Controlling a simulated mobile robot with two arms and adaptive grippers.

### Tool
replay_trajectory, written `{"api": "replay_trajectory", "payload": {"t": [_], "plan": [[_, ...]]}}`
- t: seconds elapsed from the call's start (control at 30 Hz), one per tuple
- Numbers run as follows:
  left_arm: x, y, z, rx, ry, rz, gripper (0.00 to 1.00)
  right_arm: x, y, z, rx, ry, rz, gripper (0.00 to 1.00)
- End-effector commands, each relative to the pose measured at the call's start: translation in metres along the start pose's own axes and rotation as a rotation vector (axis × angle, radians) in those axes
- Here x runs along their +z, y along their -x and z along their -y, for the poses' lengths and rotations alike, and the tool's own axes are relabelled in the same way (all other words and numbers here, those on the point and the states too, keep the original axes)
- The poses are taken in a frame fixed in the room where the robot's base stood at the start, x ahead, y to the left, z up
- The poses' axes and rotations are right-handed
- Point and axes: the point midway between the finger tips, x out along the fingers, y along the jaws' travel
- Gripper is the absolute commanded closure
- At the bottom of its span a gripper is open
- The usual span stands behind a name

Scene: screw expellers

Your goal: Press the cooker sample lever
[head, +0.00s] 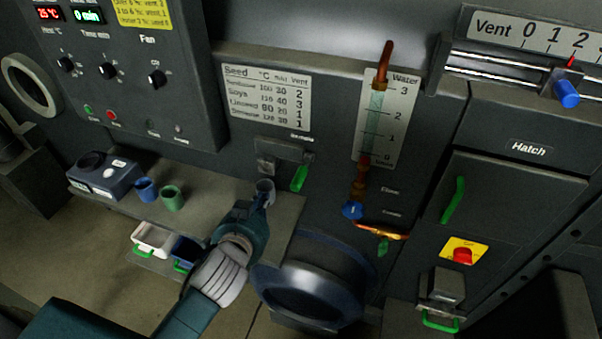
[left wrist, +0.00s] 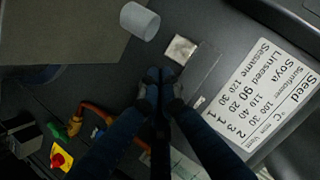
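The green sample lever (head: 300,178) hangs down at the right of the sample outlet (head: 266,165), under a small label on the dark machine front. My left gripper (head: 262,198) is in front of the machine, below and left of the lever and apart from it in the head view. In the left wrist view its fingertips (left wrist: 160,76) are together with nothing seen between them. They point at the panel beside the pale square outlet (left wrist: 181,50). The lever cannot be made out there. My right gripper is not in view.
A grey cup (head: 265,188) stands just behind my left gripper; it also shows in the left wrist view (left wrist: 140,21). Blue (head: 146,190) and green (head: 172,198) cups stand on the shelf's left. A copper pipe with a blue valve (head: 352,210) is to the right.

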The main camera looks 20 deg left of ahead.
Motion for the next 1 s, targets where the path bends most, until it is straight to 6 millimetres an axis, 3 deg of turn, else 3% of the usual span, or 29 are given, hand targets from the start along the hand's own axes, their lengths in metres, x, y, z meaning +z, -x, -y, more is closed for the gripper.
{"api": "replay_trajectory", "payload": {"t": [0.03,0.27,0.43,0.57,0.67,0.8,0.9,1.0], "plan": [[-0.024,-0.003,0.01,-0.027,-0.029,-0.067,1.0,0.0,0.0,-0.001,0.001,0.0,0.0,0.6],[-0.133,0.006,0.043,-0.145,-0.183,-0.39,1.0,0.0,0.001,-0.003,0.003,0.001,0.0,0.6],[-0.212,0.033,0.051,-0.218,-0.329,-0.642,1.0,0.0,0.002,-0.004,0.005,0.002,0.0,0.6],[-0.268,0.064,0.046,-0.265,-0.475,-0.846,1.0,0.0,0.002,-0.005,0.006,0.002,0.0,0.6],[-0.306,0.093,0.033,-0.293,-0.614,-1.011,1.0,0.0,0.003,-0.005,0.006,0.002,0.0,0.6],[-0.345,0.137,-0.002,-0.317,-0.879,-1.252,1.0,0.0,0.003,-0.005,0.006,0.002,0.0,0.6],[-0.353,0.164,-0.041,-0.308,-1.158,-1.425,1.0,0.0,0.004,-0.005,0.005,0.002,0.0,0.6],[-0.338,0.169,-0.077,-0.263,-1.481,-1.537,1.0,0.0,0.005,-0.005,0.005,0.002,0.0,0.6]]}}
